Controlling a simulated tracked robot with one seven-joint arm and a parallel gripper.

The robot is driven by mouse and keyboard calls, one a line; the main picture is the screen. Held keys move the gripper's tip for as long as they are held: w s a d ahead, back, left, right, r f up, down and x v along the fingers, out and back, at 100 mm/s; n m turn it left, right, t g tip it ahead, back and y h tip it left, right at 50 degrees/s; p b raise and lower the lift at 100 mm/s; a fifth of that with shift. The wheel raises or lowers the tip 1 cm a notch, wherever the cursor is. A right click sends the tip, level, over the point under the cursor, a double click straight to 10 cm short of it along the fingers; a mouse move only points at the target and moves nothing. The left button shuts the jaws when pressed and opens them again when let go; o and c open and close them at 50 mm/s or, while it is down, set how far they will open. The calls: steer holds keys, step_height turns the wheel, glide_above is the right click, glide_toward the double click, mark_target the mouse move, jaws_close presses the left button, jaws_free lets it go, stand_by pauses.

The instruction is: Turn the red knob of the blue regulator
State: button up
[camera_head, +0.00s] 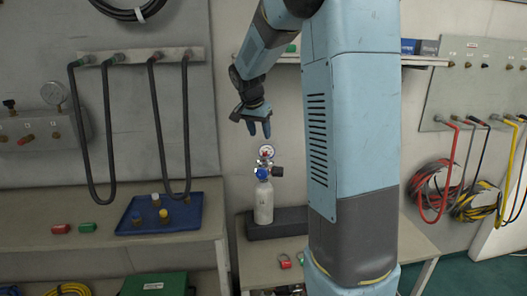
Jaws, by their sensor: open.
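The blue regulator (262,172) sits on top of a small pale grey cylinder (264,203). It has a round white-faced gauge (266,151) at the top and a dark part sticking out to the right. Red shows near the gauge, but it is too small to tell whether this is the red knob. The cylinder stands upright at a dark block on the bench. My gripper (258,128) is open and empty, with its blue fingers pointing down. In the picture it is just above and slightly left of the gauge, apart from it.
A blue tray (188,222) with several small fittings lies on the left bench, near a red block (61,229) and a green block (87,227). Black hoses (108,130) hang from a wall rack. Coloured hoses (470,190) hang at right. My arm column hides part of the bench.

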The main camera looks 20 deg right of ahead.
steer(key=m, duration=0.2)
glide_toward(265, 153)
steer(key=shift+g, duration=0.3)
steer(key=shift+w+x, duration=0.15)
steer(key=shift+x, duration=1.95)
steer(key=shift+w+x, duration=0.15)
steer(key=shift+x, duration=1.95)
steer(key=shift+r, duration=0.1)
jaws_close()
